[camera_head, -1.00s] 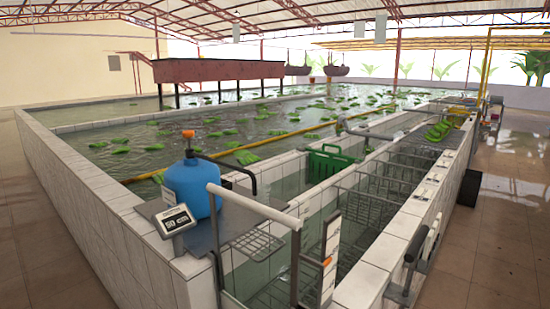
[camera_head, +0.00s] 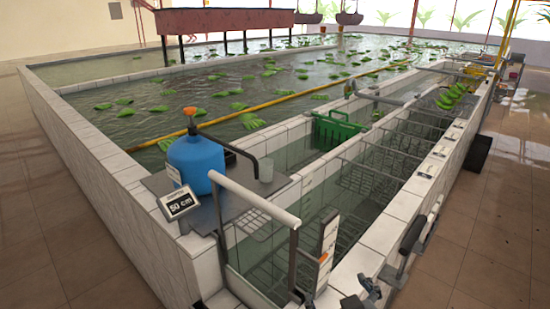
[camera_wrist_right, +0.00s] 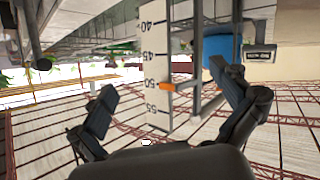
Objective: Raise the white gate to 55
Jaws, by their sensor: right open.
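The white scale board (camera_head: 327,247) stands upright at the near end of the channel, beside a grey frame topped by a white bar (camera_head: 254,200). I cannot tell which of these parts is the gate itself. An orange pointer (camera_head: 323,258) sits at the board. In the right wrist view the scale board (camera_wrist_right: 154,62) shows marks from 40 to 55, and the orange pointer (camera_wrist_right: 182,85) is near 50. My right gripper (camera_head: 368,290) is at the bottom edge, right of the board; in the wrist view its open, empty fingers (camera_wrist_right: 165,80) spread either side of the board.
A display (camera_head: 179,203) reading 50 cm and a blue tank (camera_head: 195,162) stand on the corner shelf. A green crate (camera_head: 335,130) sits in the channel, with wire racks beyond. The tiled wall (camera_head: 400,207) runs along the right. Open floor lies right of it.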

